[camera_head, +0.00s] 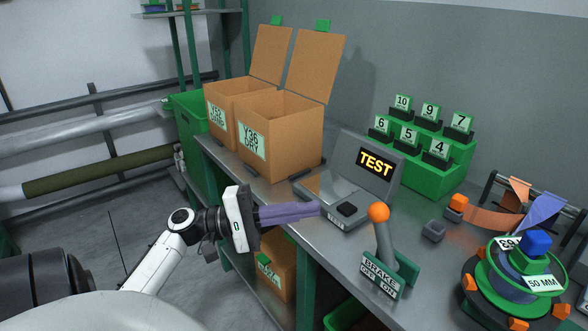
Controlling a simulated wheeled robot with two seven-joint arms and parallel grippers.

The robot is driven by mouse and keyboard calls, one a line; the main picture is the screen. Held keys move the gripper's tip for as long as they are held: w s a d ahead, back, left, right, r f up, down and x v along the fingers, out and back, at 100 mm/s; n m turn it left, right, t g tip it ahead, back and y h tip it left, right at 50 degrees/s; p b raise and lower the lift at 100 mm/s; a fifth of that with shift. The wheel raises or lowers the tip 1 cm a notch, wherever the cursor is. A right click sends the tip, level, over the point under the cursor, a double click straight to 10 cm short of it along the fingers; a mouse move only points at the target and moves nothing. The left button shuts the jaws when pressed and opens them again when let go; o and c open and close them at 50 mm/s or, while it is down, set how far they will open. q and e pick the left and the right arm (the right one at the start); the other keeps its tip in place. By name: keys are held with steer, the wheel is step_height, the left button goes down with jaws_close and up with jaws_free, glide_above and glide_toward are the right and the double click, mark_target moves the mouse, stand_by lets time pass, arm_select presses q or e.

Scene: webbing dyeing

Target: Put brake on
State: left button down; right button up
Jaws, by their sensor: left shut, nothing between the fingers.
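The brake lever (384,245) has a grey shaft with an orange ball knob (378,212) on top. It rises from a green base near the bench's front edge and leans slightly to the left. A label plate (382,279) on the base reads BRAKE, with smaller OFF and ON marks below. My left gripper (318,209) has long purple fingers, shut and empty, pointing right. Its tips are left of the orange knob with a gap between them, in front of the test unit. My right gripper is out of view.
A grey unit with a TEST screen (375,164) stands behind the lever. Two open cardboard boxes (280,137) stand at the bench's left. Green numbered holders (440,172) are at the back. A green reel stand (515,280) with orange parts is to the right. Grey bench surface (440,265) lies between.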

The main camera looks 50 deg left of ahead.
mark_target(383, 232)
arm_select(q)
steer(key=w+d+r+p, duration=0.1)
steer(key=w+d, duration=0.3)
steer(key=d, duration=0.3)
steer(key=shift+w+r, duration=0.25)
steer(key=shift+r, duration=0.05)
steer(key=shift+d+r+p, duration=0.1)
steer(key=shift+p, duration=0.25)
